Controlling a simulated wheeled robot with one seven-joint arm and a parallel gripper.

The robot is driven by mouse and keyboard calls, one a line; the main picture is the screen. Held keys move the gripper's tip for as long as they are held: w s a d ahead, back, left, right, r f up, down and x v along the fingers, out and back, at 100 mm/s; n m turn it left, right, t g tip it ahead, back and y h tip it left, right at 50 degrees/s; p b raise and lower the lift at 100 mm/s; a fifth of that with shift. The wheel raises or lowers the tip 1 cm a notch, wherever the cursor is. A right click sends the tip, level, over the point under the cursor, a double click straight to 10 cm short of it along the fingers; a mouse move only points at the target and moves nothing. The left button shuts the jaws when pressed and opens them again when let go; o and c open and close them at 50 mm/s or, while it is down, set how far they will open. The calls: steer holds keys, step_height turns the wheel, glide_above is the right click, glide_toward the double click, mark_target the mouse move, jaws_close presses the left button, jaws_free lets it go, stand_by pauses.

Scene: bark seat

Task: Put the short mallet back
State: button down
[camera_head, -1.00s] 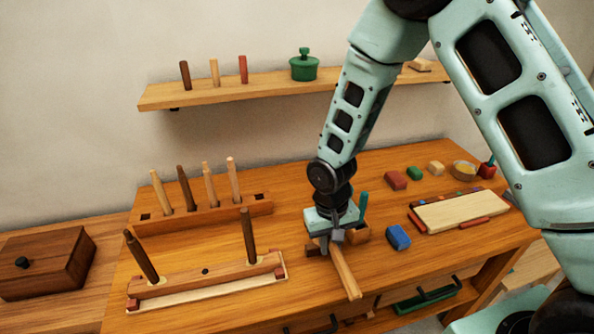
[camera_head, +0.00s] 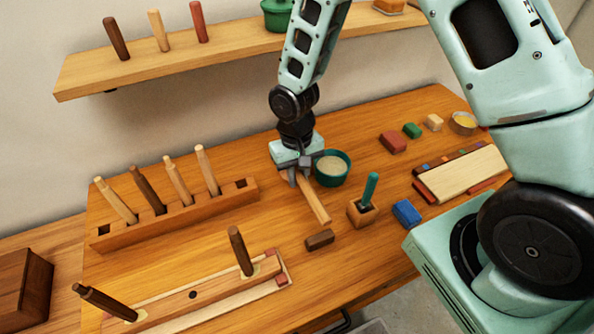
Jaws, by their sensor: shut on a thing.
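My gripper (camera_head: 299,179) is over the middle of the bench and is shut on a light wooden stick-like piece, which I take for the short mallet (camera_head: 317,205). Its bare shaft points down and right toward the camera. Its other end is hidden by the jaws, so I cannot see a head. A long wooden rack (camera_head: 205,208) is to the left, with several handles standing in it, some leaning. A square hole shows empty at each end of the rack.
A teal bowl (camera_head: 332,168) stands just right of my gripper. A dark block (camera_head: 320,238), a small holder with a green-handled tool (camera_head: 369,190) and a blue block (camera_head: 407,212) are nearby. A two-handled bar (camera_head: 193,296) lies front left. A shelf (camera_head: 140,68) is above.

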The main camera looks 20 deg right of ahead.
steer(key=shift+f+b, duration=2.55)
steer(key=shift+f, duration=1.05)
steer(key=shift+f, duration=0.3)
steer(key=c, duration=1.2)
jaws_free()
steer(key=shift+r, duration=0.1)
steer(key=r, duration=0.5)
steer(key=w+r+b, duration=0.1)
steer(key=r, duration=0.5)
steer(key=r+b, duration=0.1)
steer(key=r, duration=0.5)
steer(key=shift+w+r, duration=0.15)
steer(key=shift+w, duration=0.15)
